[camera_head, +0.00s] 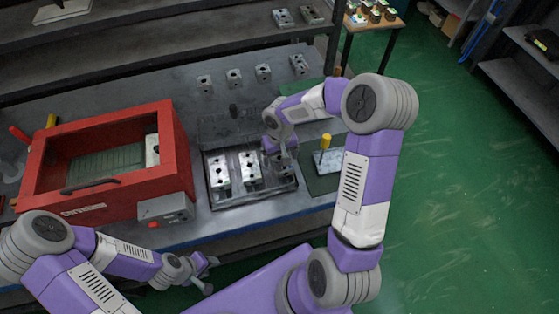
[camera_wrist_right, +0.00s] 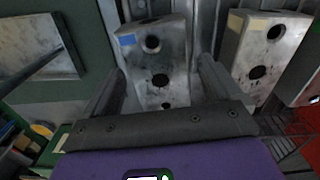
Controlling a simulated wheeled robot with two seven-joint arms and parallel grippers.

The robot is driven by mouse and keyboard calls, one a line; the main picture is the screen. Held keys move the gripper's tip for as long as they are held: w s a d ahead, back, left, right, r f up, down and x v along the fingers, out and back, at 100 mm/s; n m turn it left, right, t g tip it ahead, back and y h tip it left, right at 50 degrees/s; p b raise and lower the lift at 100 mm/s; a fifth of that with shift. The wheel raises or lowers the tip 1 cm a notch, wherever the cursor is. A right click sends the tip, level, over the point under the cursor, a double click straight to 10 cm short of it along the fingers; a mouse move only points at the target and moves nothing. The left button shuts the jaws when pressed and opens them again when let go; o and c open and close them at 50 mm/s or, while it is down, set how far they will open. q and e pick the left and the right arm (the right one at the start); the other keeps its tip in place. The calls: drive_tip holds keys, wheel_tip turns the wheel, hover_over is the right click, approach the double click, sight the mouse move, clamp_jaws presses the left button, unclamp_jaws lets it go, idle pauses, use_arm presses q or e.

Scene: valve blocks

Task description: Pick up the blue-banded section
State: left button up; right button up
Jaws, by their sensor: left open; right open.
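The blue-banded section (camera_wrist_right: 158,60) is a grey metal block with holes and a small blue patch at one corner. In the right wrist view it lies between the two fingers of my right gripper (camera_wrist_right: 162,72), which is open around it. I cannot tell whether the fingers touch it. In the head view my right gripper (camera_head: 283,152) is over the right end of the dark tray (camera_head: 268,199) and largely hides that section. My left gripper (camera_head: 205,272) is open and empty in front of the bench, away from the tray.
A section with a beige patch (camera_wrist_right: 263,50) lies beside the blue-banded one. Two sections (camera_head: 219,171) (camera_head: 250,168) show in the tray's left part. A red machine (camera_head: 105,165) stands left. A metal plate (camera_head: 331,161) with a yellow-topped post (camera_head: 325,142) is right.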

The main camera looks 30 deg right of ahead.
drive_tip(key=shift+f, duration=0.3)
drive_tip(key=shift+c, duration=0.4)
drive_tip(key=shift+r, duration=0.1)
drive_tip(key=c, duration=1.3)
